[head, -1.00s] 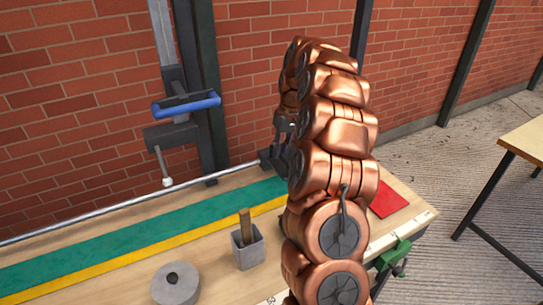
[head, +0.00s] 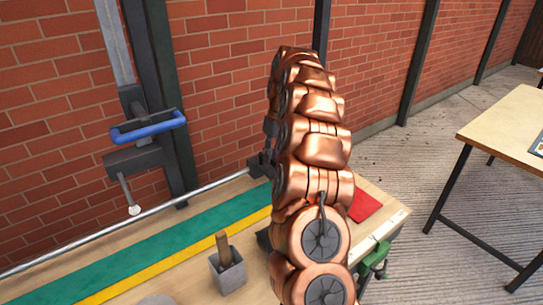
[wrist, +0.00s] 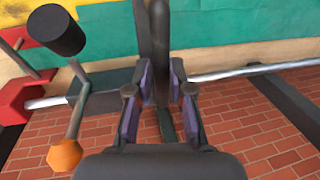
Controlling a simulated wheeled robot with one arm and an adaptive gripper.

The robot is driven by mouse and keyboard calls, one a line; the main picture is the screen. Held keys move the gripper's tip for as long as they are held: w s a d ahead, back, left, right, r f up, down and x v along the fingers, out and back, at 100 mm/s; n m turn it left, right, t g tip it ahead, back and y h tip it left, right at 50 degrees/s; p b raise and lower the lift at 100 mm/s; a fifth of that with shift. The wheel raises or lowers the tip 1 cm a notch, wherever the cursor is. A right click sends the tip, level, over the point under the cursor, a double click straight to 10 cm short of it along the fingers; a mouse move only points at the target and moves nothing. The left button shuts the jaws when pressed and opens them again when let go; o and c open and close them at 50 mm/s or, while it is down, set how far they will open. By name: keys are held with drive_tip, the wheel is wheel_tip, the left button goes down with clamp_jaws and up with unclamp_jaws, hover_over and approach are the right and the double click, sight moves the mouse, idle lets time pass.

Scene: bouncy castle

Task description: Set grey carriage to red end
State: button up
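A dark grey carriage (wrist: 105,85) sits on the metal rail in the wrist view, with a tall dark upright (wrist: 155,45) beside it that seems to belong to it. My gripper (wrist: 160,85) has its two purple-padded fingers on either side of this upright, with gaps visible, so it looks open around it. A red block (wrist: 22,105) is at the rail's left end in the wrist view. In the head view a dark block (head: 260,164) shows on the rail just left of my arm. My fingers and the red end are hidden behind the arm there.
An orange-knobbed lever (wrist: 64,155) and a black cylinder (wrist: 55,30) are near the red block. The bench has a green strip (head: 150,250), a grey pot (head: 228,272) with a wooden piece and a red mat (head: 363,205). A blue handle (head: 148,128) hangs on the wall post.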

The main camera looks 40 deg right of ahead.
drive_tip(key=o, duration=0.3)
drive_tip(key=shift+d, duration=0.35)
drive_tip(key=shift+o, duration=0.6)
drive_tip(key=shift+a, duration=0.15)
drive_tip(key=shift+r, duration=0.1)
wheel_tip(320, 180, up, 7)
drive_tip(key=d, duration=0.1)
drive_tip(key=shift+d, duration=0.25)
drive_tip(key=shift+r, duration=0.1)
